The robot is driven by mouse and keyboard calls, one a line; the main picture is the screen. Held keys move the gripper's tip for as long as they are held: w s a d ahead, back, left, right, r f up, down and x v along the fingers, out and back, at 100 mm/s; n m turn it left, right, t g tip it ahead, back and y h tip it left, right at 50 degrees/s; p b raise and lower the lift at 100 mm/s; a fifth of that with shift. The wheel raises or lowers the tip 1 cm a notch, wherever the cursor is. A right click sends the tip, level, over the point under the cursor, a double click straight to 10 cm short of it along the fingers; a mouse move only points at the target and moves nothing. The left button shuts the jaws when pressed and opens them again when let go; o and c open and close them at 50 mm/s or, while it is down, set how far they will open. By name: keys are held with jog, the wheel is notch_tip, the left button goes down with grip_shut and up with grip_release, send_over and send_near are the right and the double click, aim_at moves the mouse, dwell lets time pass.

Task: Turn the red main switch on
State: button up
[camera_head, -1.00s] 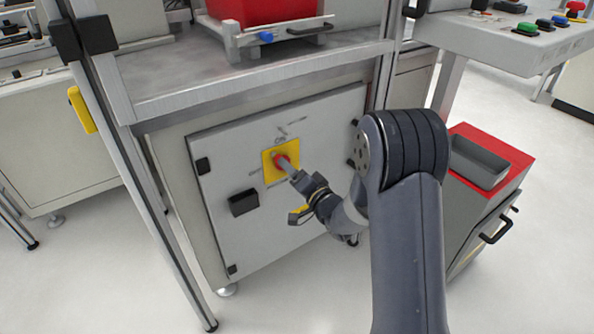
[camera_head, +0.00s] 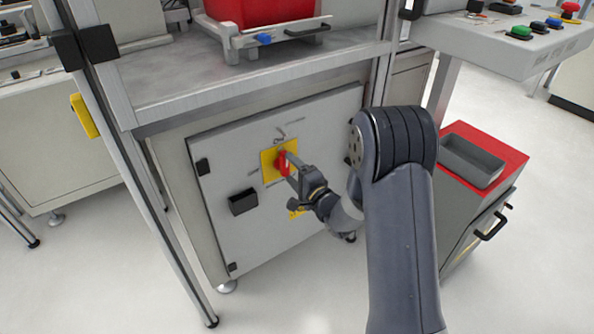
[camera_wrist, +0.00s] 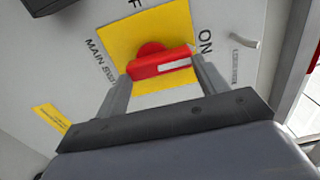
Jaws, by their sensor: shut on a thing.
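The red main switch (camera_head: 283,164) is a rotary handle on a yellow square plate (camera_head: 267,172), on the front of a grey cabinet. In the head view the handle stands about upright, below the ON label. In the wrist view the red handle (camera_wrist: 158,65) lies across the picture, its white-striped end towards the word ON at right; part of the OFF label shows at top. My gripper (camera_wrist: 161,69) is shut on the handle, with one finger at each end. In the head view my gripper (camera_head: 288,165) reaches the switch from the lower right.
A black box-shaped handle (camera_head: 243,202) sticks out of the cabinet door left of the switch. A steel worktop with a red bin (camera_head: 262,10) is above. A red-topped cart (camera_head: 490,150) stands at right, beside my arm. Aluminium posts flank the cabinet.

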jog(key=shift+w+a+r, duration=0.25)
jog(key=shift+w+r, duration=0.1)
jog(key=shift+w, duration=0.25)
jog(key=o, duration=0.9)
jog(key=shift+f, duration=0.1)
jog(key=shift+o, duration=0.9)
jog(key=shift+s, duration=0.2)
jog(key=shift+o, duration=0.4)
jog(key=shift+s+d+p, duration=0.1)
jog(key=shift+s+p, duration=0.15)
jog(key=shift+p, duration=0.05)
jog(key=p+v, duration=0.1)
jog(key=v, duration=1)
jog(key=shift+f, duration=0.25)
jog(key=shift+d, duration=0.15)
jog(key=b+x, duration=0.1)
jog(key=x, duration=1.2)
jog(key=shift+f+b, duration=0.1)
jog(key=shift+b, duration=0.2)
